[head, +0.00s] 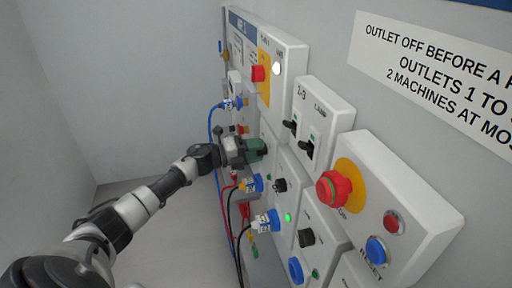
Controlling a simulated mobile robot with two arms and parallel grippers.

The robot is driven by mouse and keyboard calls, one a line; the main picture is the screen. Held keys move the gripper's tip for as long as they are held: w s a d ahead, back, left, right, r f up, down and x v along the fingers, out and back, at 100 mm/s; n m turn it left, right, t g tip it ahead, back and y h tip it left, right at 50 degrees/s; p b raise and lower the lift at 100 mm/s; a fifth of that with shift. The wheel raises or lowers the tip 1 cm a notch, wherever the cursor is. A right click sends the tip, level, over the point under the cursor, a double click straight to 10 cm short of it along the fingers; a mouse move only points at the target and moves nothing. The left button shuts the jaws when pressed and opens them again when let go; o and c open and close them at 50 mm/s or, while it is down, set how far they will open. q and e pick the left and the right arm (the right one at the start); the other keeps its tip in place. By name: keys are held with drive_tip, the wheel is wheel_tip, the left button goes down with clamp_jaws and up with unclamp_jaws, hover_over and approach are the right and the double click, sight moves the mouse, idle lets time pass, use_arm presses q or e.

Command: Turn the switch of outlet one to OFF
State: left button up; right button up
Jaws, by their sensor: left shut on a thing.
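My left gripper (256,149) is at the wall panel, its dark green front end against the panel face. It is shut on what appears to be an outlet switch, which the gripper hides. Outlet one's label cannot be read, and the position of the held switch cannot be told. Below it, a black outlet switch (280,185) and another black outlet switch (306,237) show uncovered. A green lamp (288,217) glows near the lower one. My right gripper is not in view.
Blue plugs (252,183) (267,221) with hanging cables sit close below my left gripper. A red emergency button (334,188) on yellow, a blue reset button (376,250) and black breaker levers (307,150) stand out at right. The floor (170,240) at left looks clear.

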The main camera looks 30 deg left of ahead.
use_arm(q)
drive_tip(key=shift+n+p, duration=1.4)
drive_tip(key=shift+n, duration=2.1)
drive_tip(key=o, duration=0.9)
drive_tip(key=shift+s+a+f, duration=0.1)
drive_tip(key=b+v, duration=0.3)
drive_tip(key=v, duration=0.7)
drive_tip(key=shift+s+a+b, duration=0.15)
drive_tip(key=shift+s+b, duration=0.05)
drive_tip(key=shift+b, duration=0.1)
